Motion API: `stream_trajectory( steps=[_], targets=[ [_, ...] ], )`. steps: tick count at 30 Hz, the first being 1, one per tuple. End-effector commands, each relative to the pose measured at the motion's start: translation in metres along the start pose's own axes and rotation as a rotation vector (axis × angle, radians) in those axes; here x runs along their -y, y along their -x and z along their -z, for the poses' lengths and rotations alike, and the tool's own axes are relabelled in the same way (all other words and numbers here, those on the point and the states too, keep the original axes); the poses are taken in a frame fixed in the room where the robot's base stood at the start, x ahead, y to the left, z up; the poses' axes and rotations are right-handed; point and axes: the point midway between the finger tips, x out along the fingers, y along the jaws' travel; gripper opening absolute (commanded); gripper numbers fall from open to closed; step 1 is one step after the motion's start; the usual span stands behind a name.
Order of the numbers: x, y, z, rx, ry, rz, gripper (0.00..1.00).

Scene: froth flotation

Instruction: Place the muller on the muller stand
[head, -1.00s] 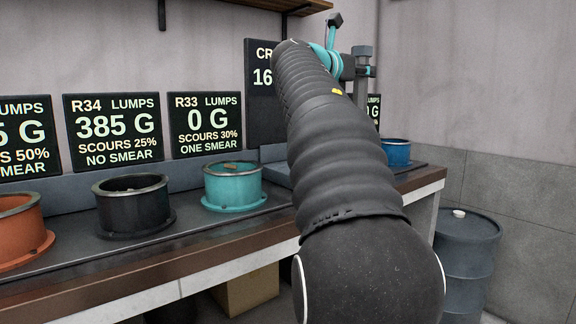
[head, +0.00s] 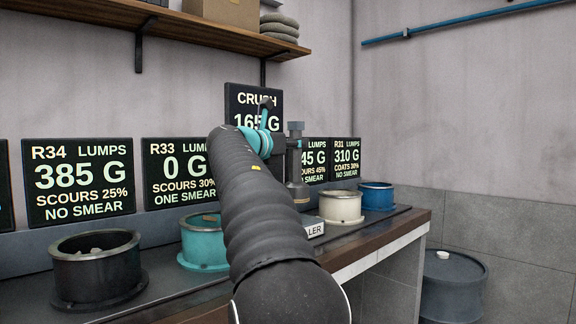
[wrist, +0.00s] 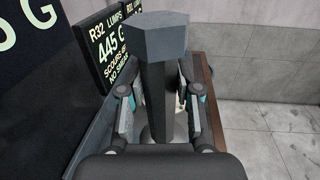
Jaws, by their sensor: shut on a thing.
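The muller (head: 296,165) is a dark grey tool with a flat-sided block on top, a straight shaft and a wider lower end. My gripper (head: 294,145) is shut on its shaft and holds it upright over the back of the bench. In the wrist view the muller's top block (wrist: 160,36) and shaft (wrist: 157,95) stand between my gripper's two fingers (wrist: 158,112). A white label ending in "LER" (head: 314,229) shows on the bench beside my arm. The stand itself is mostly hidden by my arm, and I cannot tell whether the muller touches it.
A black pot (head: 98,275), a teal pot (head: 190,243), a cream pot (head: 340,208) and a blue pot (head: 376,197) stand along the bench. Readout signs, one reading "CRUSH" (head: 253,105), stand behind. A shelf (head: 190,35) hangs above. A drum (head: 452,287) is beyond the bench's right end.

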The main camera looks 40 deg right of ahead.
Motion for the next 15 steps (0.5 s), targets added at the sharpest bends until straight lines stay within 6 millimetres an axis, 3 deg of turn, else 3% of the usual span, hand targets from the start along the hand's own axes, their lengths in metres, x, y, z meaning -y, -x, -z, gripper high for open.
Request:
stream_trajectory(
  steps=[6,15],
  targets=[
    [-0.019,0.002,0.009,0.002,-0.003,-0.002,0.00],
    [-0.020,0.002,0.043,0.001,0.000,-0.001,0.00]
  ],
)
